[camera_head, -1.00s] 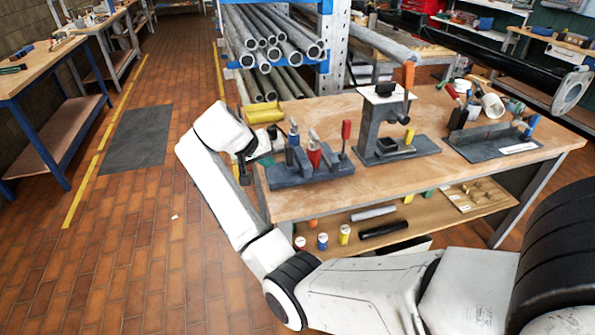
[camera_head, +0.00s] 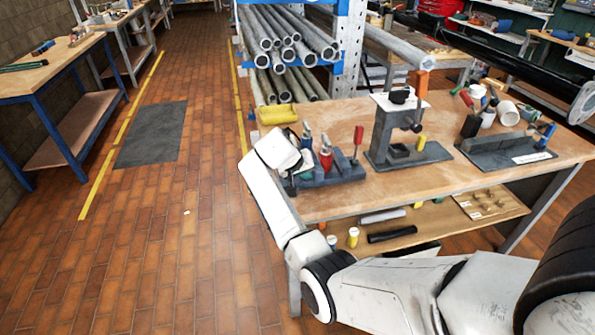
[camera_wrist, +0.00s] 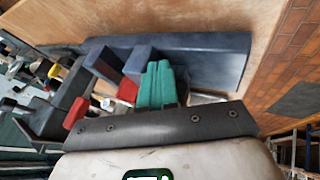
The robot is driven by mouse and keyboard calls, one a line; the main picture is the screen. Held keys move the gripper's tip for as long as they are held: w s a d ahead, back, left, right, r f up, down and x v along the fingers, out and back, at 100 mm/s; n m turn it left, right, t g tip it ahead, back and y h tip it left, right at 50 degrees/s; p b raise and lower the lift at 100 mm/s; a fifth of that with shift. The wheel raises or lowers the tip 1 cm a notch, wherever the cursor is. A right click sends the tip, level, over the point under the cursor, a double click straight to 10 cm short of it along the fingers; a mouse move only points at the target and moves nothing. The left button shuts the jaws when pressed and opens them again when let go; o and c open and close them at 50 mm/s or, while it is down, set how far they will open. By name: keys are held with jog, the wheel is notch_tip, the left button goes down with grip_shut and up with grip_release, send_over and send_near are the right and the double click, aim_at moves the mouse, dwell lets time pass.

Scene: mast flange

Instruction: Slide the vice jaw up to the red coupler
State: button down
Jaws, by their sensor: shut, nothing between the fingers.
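The vice (camera_head: 345,174) is a blue-grey base near the table's left front corner, with upright jaws and a red-handled lever (camera_head: 358,137). The red coupler (camera_head: 326,160) stands among the jaws. In the wrist view, the vice base (camera_wrist: 212,55) runs across the top, with two jaw blocks, one (camera_wrist: 141,62) right of the other (camera_wrist: 102,64). The red coupler (camera_wrist: 128,90) shows low between them, partly hidden. My gripper (camera_wrist: 158,84) has teal fingers, shut and empty, in front of the right-hand block; I cannot tell whether they touch. In the head view my wrist hides the vice's left end.
A grey press-like stand (camera_head: 395,140) is right of the vice, and a dark angled fixture (camera_head: 505,150) is farther right. A yellow object (camera_head: 278,115) lies behind my wrist. Bottles (camera_head: 353,237) stand on the lower shelf. The floor to the left is open.

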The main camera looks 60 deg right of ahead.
jog(key=shift+s, duration=0.1)
jog(key=shift+s+d, duration=0.9)
jog(key=shift+s, duration=0.1)
